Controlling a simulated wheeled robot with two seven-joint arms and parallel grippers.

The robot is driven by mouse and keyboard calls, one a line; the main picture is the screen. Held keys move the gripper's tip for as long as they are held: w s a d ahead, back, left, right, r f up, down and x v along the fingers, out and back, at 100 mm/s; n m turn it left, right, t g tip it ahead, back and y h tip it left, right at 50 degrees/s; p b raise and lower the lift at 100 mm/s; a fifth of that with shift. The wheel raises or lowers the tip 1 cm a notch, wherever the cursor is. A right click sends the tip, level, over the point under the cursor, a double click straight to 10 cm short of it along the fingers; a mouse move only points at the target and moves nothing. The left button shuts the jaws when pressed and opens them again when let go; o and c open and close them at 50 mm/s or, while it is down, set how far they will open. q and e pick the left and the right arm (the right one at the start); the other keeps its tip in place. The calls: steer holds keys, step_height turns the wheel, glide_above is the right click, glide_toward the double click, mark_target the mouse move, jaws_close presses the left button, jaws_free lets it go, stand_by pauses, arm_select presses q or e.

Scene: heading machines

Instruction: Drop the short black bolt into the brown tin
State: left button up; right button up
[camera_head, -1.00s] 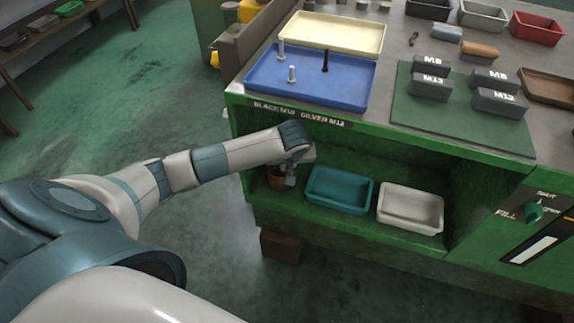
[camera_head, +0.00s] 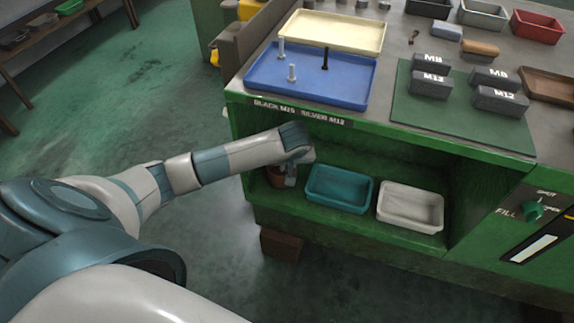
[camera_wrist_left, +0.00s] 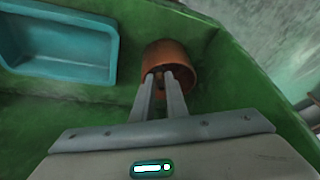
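The brown tin (camera_wrist_left: 170,66) stands in the corner of the green lower shelf, partly hidden behind my gripper in the head view (camera_head: 276,180). My left gripper (camera_wrist_left: 160,77) points down at the tin, its two fingertips over the tin's mouth with a narrow gap between them. Something dark shows between and beyond the tips; I cannot tell whether it is the short black bolt or the tin's inside. In the head view a taller black bolt (camera_head: 325,59) stands upright in the blue tray (camera_head: 348,97). My right gripper is not in view.
A teal bin (camera_head: 338,190) and a white bin (camera_head: 411,208) sit on the shelf right of the tin. The bench top overhangs the shelf.

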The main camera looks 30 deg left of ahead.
arm_select(q)
steer(key=o, duration=0.3)
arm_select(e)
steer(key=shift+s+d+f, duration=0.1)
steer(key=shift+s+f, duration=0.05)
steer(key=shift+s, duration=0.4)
arm_select(q)
steer(key=shift+r, duration=0.2)
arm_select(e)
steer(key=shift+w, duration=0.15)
